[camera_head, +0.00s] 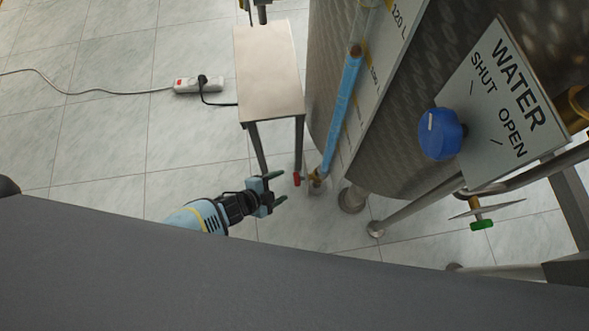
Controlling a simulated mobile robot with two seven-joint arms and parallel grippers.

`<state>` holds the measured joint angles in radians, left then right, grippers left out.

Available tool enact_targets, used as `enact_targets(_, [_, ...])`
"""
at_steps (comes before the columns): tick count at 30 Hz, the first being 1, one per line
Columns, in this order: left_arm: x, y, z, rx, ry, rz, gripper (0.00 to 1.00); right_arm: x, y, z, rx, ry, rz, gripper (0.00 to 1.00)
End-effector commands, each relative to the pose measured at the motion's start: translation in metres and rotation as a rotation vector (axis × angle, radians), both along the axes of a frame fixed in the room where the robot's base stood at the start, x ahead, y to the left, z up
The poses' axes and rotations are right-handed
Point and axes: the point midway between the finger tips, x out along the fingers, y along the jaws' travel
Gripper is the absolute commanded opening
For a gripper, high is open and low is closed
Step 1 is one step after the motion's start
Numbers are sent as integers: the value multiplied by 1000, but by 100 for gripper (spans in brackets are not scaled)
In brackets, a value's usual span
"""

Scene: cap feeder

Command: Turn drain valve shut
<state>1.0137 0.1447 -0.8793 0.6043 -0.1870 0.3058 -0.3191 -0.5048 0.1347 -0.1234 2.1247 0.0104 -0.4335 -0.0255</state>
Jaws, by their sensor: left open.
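A small red valve handle (297,179) sits low at the foot of the blue-filled level tube (342,112), beside the tank. A green valve handle (481,225) hangs below a pipe at the right, under a thin plate seen nearly edge-on. No label shows which of the two is the drain valve. My left gripper (277,188) is open and empty, just left of the red handle in the picture, with its fingers pointing right. I see a gap between them in the picture; their depth apart is hard to tell. My right gripper is not in view.
The metal tank (405,150) fills the upper right. A sign (500,115) reads WATER, SHUT, OPEN beside a blue knob (440,134). A small metal table (268,70) stands behind my left gripper. A power strip (198,84) with cables lies on the tiled floor.

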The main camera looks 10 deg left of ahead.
Motion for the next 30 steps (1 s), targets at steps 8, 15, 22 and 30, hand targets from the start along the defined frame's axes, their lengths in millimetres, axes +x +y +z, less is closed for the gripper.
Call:
enact_targets(8, [18,-18,-22,-2,3,0,65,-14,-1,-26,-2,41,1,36])
enact_targets(15, [36,-34,-39,-1,3,1,65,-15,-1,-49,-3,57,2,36])
enact_targets(22, [45,-41,-44,0,2,1,65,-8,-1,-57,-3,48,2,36])
enact_targets(30, [46,-42,-44,-1,1,1,65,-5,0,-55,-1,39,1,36])
